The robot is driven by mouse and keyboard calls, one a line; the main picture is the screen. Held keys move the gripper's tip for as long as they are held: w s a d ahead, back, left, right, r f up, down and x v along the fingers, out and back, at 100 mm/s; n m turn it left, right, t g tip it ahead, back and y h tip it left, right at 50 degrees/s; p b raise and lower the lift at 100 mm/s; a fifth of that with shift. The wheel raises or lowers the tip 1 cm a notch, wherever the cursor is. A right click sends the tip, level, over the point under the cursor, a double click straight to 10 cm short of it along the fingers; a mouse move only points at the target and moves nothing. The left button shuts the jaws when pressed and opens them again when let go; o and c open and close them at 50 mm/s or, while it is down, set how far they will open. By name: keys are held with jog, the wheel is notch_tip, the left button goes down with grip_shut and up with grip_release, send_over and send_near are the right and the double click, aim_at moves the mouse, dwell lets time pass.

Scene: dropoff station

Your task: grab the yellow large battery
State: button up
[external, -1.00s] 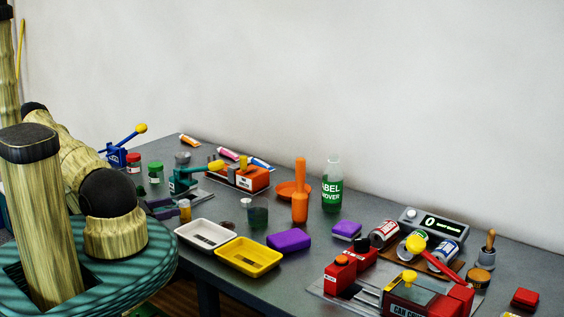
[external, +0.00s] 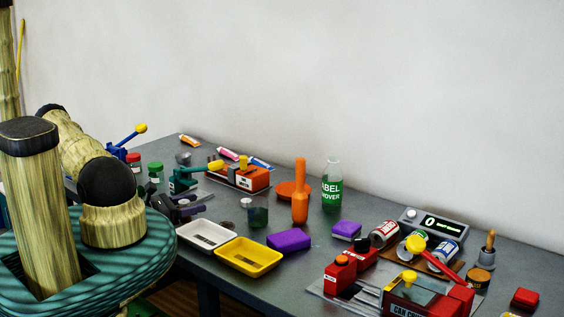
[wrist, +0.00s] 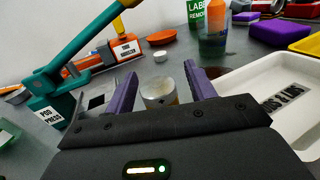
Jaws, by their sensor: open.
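A short cylinder with a dull yellow-tan side and a pale metallic top, apparently the yellow large battery (wrist: 158,93), stands upright on the table in the wrist view. It sits between the two purple fingers of my gripper (wrist: 160,80). The fingers are open, one on each side of it, with a visible gap at least on the right. Its lower part is hidden by the gripper body. In the external view my gripper (external: 187,207) is low over the table, left of the white tray, and hides the battery there.
A white tray (wrist: 306,137) lies close right of my gripper, with a yellow tray (external: 276,256) beside it. A teal lever press (wrist: 80,50) stands close left. Behind are a small silver cap (wrist: 160,56), a dark cup (external: 258,215) and a green-labelled bottle (external: 332,190).

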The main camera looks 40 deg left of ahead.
jog(key=shift+c, duration=0.2)
dwell(0.3)
jog(key=c, duration=1.1)
jog(key=shift+r, duration=0.15)
notch_tip(320, 180, up, 10)
jog(key=b, duration=0.1)
